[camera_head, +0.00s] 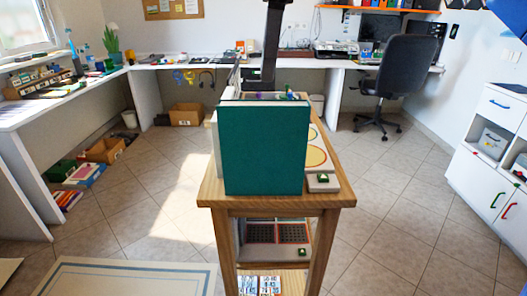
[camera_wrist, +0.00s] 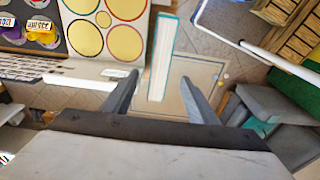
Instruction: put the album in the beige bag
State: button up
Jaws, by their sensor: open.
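A teal album (camera_head: 266,150) stands upright on the front of a wooden stand. In the wrist view the album (camera_wrist: 162,50) shows edge-on, as a pale page block with thin teal covers. My gripper (camera_wrist: 160,78) is open, with one finger on each side of the album's near end. There are visible gaps, and I see no contact. In the head view the fingers are not clear, hidden around the album's far side. I cannot make out a beige bag for certain in either view.
The wooden stand (camera_head: 212,196) has lower shelves with items. A panel with yellow discs (camera_head: 316,158) and a small grey box with a green top (camera_head: 323,181) lie beside the album. A bordered mat (camera_head: 130,280) lies at lower left. Tiled floor is free on both sides.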

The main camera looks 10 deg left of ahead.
aim_at(261, 123)
jog(key=f, duration=0.4)
jog(key=a+f, duration=0.1)
jog(key=f, duration=0.8)
jog(key=shift+s+a+f, duration=0.15)
jog(key=shift+s+f, duration=0.05)
jog(key=shift+f, duration=0.05)
grip_shut()
dwell(1.0)
